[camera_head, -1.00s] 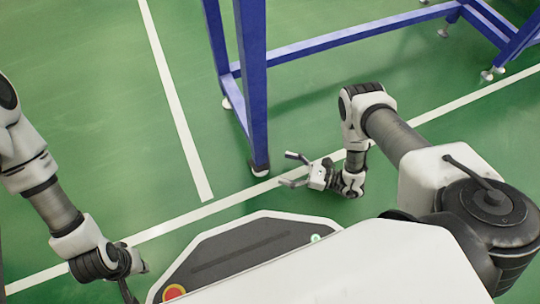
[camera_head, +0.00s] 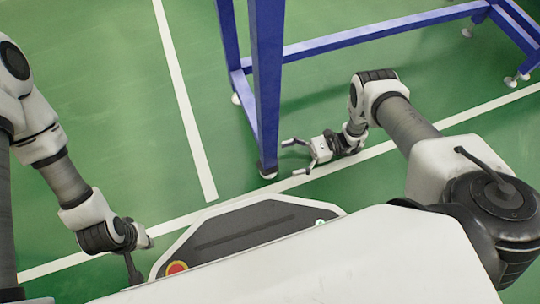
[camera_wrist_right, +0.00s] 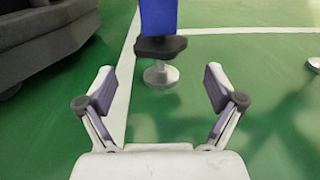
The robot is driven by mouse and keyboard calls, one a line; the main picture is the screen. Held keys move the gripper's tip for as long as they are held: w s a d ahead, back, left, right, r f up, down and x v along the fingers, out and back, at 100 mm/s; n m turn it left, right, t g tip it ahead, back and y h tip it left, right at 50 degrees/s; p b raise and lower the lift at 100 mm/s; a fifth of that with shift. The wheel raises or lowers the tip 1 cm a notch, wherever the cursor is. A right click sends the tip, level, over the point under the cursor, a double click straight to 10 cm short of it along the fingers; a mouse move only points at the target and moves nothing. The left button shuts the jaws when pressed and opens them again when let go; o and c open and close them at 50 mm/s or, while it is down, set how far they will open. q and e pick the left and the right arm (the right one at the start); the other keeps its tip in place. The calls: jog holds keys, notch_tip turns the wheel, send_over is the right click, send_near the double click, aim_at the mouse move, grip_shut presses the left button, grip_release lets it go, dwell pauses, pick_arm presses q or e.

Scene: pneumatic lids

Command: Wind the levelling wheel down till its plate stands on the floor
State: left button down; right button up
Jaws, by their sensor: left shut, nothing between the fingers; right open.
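The levelling wheel is a dark collar (camera_wrist_right: 160,47) under a blue frame leg (camera_wrist_right: 158,15) in the right wrist view. Below it a short stem ends in a round metal plate (camera_wrist_right: 160,76). I cannot tell whether the plate touches the floor. In the head view the foot (camera_head: 268,170) is small at the bottom of the near leg. My right gripper (camera_head: 293,157) is open just right of this foot, its fingers towards it. In the right wrist view its fingers (camera_wrist_right: 160,90) are spread wide, with the foot ahead between them. My left gripper (camera_head: 134,270) is shut and empty, low at the left, partly hidden.
The blue frame (camera_head: 380,34) stands on several feet, its lower rails near the floor. White lines (camera_head: 185,105) cross the green floor (camera_head: 100,90). A dark grey body edges the upper left of the right wrist view. The floor left of the frame is clear.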

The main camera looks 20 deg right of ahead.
jog(key=a+b, duration=0.1)
jog(key=a, duration=0.6)
jog(key=shift+c, duration=0.3)
jog(key=c, duration=1.1)
